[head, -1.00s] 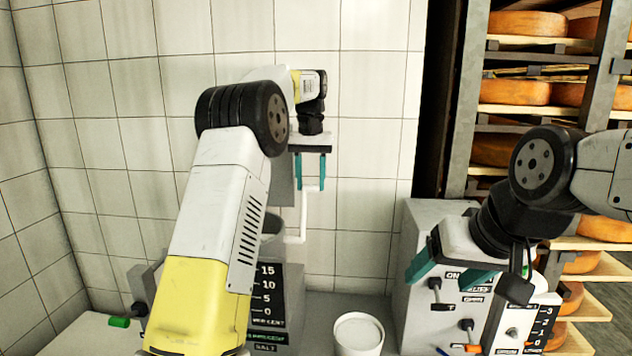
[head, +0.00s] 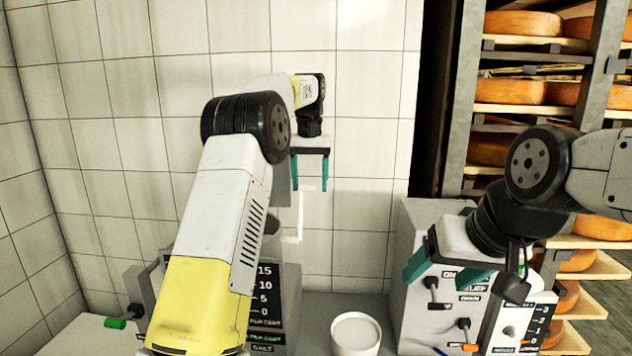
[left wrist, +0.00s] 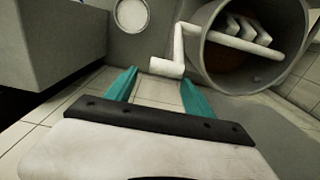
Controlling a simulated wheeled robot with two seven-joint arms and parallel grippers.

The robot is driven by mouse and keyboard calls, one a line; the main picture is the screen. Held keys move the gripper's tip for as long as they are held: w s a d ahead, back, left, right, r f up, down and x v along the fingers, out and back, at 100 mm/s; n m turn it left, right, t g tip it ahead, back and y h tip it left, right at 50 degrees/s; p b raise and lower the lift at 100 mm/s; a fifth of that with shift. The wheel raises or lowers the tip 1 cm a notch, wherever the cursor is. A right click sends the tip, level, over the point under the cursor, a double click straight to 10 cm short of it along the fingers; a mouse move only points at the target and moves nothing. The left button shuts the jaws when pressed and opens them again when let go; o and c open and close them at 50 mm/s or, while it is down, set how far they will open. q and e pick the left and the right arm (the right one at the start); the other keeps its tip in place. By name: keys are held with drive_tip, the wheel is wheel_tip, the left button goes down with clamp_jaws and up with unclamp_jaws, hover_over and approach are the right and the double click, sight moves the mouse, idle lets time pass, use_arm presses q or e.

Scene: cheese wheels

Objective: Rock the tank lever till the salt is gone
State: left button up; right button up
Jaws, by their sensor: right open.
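The tank (left wrist: 215,65) shows in the left wrist view as a grey round vessel with a pale paddle inside. Its white cranked lever (left wrist: 178,50) ends in a short cross handle just beyond my left fingertips, roughly between them. In the head view the lever (head: 300,215) hangs below my left gripper (head: 310,186), which is open with teal fingers apart. I see no clear contact. The tank is mostly hidden there by my left arm. A black salt scale (head: 264,300) reads 15 to 0, partly covered by that arm. My right gripper (head: 445,275) is open by the control cabinet.
A white bucket (head: 357,335) stands at the front middle. The grey cabinet (head: 415,300) with small levers stands right of it. Racks of cheese wheels (head: 520,93) fill the right back. A green-ended handle (head: 115,323) is at the left. A tiled wall closes the back.

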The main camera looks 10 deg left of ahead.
use_arm(q)
wheel_tip(320, 180, up, 8)
drive_tip(key=shift+f, duration=0.15)
idle(0.6)
idle(1.0)
